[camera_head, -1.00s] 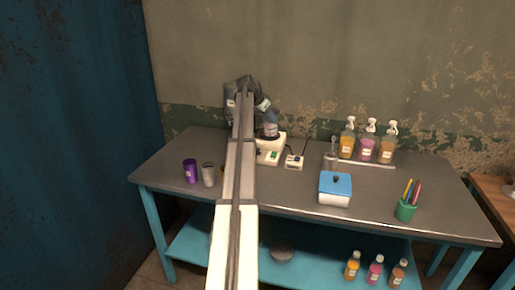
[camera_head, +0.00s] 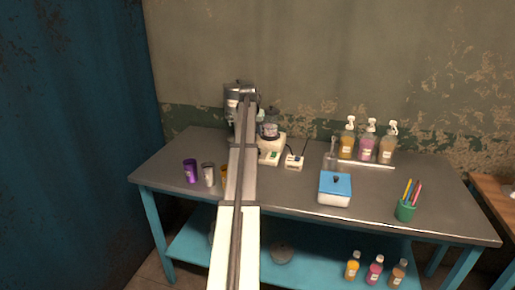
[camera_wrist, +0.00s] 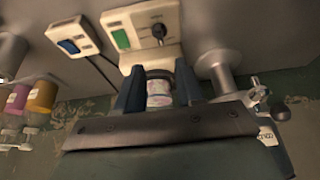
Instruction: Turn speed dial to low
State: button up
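The cream machine (camera_head: 281,146) stands on the table, partly behind my arm; it also shows in the wrist view (camera_wrist: 138,48). The black speed dial (camera_wrist: 159,31) is on its panel beside a green switch (camera_wrist: 121,38); the dial's setting is too small to read. A pale, partly clear vessel (camera_wrist: 160,93) shows between my fingers, and the vessel (camera_head: 268,130) sits on the machine in the head view. My gripper (camera_wrist: 159,84) is above the machine with its dark blue fingers apart, off the dial. Whether the fingers touch the vessel is unclear.
A small box with a blue switch (camera_wrist: 72,42) and cable stands beside the machine. A metal stand (camera_wrist: 217,68) is close on the other side. Cups (camera_head: 190,171), a blue-lidded box (camera_head: 335,188), pump bottles (camera_head: 367,145) and a pen holder (camera_head: 405,210) share the table.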

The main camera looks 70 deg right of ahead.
jog(key=x, duration=1.2)
grip_shut()
